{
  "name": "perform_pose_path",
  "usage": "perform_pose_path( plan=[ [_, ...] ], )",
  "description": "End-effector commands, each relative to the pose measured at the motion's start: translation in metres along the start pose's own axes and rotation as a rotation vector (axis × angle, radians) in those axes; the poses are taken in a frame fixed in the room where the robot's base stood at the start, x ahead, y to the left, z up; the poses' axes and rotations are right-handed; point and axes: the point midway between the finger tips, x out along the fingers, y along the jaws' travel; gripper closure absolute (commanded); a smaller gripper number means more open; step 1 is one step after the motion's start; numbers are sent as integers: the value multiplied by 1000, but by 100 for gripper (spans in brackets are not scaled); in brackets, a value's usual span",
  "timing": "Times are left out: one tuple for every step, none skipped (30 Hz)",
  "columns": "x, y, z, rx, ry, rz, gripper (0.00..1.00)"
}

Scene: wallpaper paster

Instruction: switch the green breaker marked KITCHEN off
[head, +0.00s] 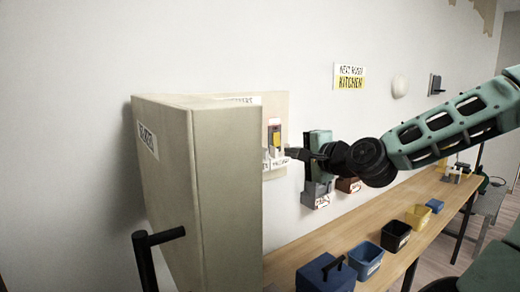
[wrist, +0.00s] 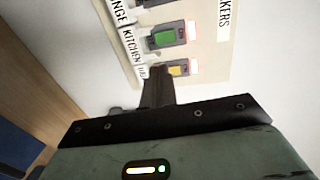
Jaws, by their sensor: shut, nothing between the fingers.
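The green breaker (wrist: 163,38) shows in the wrist view on the beige breaker panel (wrist: 215,62), beside the white label KITCHEN (wrist: 130,42). A red lamp (wrist: 191,30) glows next to it. A yellow breaker (wrist: 180,70) sits just below it in that view, nearest my fingers. My gripper (wrist: 157,74) is shut and empty, its tips close to the yellow breaker and apart from the green one in the picture; contact cannot be told. In the head view my gripper (head: 292,154) reaches the panel's right side, and I cannot make out the green breaker there.
The open beige cabinet door (head: 228,185), with a black handle (head: 158,240), hides much of the panel in the head view. A wooden bench (head: 395,232) below holds a blue box (head: 325,275) and several small bins.

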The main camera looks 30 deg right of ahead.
Motion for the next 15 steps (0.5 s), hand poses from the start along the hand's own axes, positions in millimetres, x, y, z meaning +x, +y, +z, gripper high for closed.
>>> perform_pose_path(
  plan=[
    [0,0,0,-1,0,1,100],
    [1,0,0,-1,0,1,100],
    [2,0,0,-2,-1,2,100],
    [3,0,0,-2,0,3,100],
    [4,0,1,-2,0,4,100],
    [6,-1,1,-2,0,4,100],
    [8,-1,1,-2,1,5,100],
    [10,-1,1,-2,0,7,100],
    [13,-1,1,-2,1,7,100],
    [15,-1,1,-3,0,7,100],
    [18,-2,2,-4,-1,7,100],
    [20,-2,2,-4,-1,7,100],
    [23,-2,2,-6,-2,5,100],
    [24,-3,2,-7,-3,5,100],
    [26,-6,2,-2,-5,0,100]
  ],
)
